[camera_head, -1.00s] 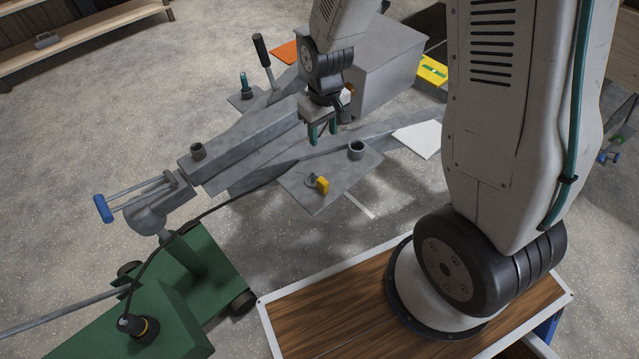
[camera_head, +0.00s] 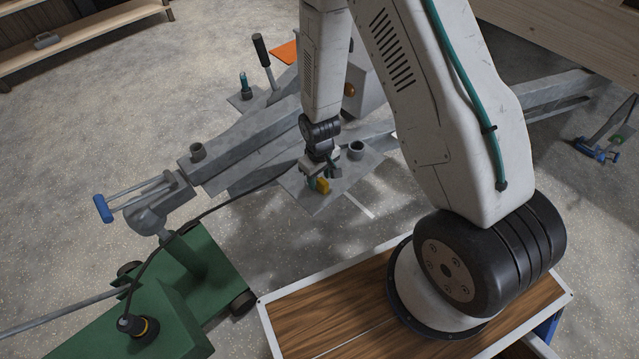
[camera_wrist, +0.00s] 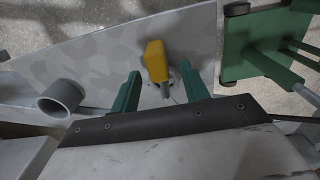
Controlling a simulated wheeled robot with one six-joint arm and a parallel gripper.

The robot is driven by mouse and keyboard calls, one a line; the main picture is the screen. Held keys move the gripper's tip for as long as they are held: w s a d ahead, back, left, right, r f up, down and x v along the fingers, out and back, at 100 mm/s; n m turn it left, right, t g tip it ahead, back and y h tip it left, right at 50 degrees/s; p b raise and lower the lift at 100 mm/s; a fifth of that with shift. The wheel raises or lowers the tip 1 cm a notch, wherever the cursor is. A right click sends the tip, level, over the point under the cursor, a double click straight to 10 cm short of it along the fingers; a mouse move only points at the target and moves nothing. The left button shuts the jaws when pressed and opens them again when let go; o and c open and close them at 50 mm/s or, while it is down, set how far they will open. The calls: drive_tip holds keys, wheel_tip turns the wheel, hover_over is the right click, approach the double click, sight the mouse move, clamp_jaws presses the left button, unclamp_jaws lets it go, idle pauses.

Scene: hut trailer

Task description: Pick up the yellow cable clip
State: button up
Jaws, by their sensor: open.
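The yellow cable clip (camera_head: 323,186) sits on a grey metal plate (camera_head: 308,205) of the trailer frame. In the wrist view the clip (camera_wrist: 156,62) stands on the plate (camera_wrist: 105,60), with a small round grey part partly visible behind it. My gripper (camera_head: 321,181) is over the plate at the clip. In the wrist view its two green fingers (camera_wrist: 162,92) are spread apart, with the clip's lower end showing between them and its upper part beyond the tips. Whether the fingers reach down around the clip I cannot tell.
A short grey tube (camera_head: 356,150) stands on the plate beside my gripper, and shows at the left in the wrist view (camera_wrist: 61,99). A black cable (camera_head: 222,202) runs to the plate. A green wheeled unit (camera_head: 200,262) stands at lower left.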

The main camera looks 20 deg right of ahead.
drive_tip(key=shift+f, duration=0.4)
drive_tip(key=shift+c, duration=0.3)
clamp_jaws()
drive_tip(key=shift+r, duration=0.1)
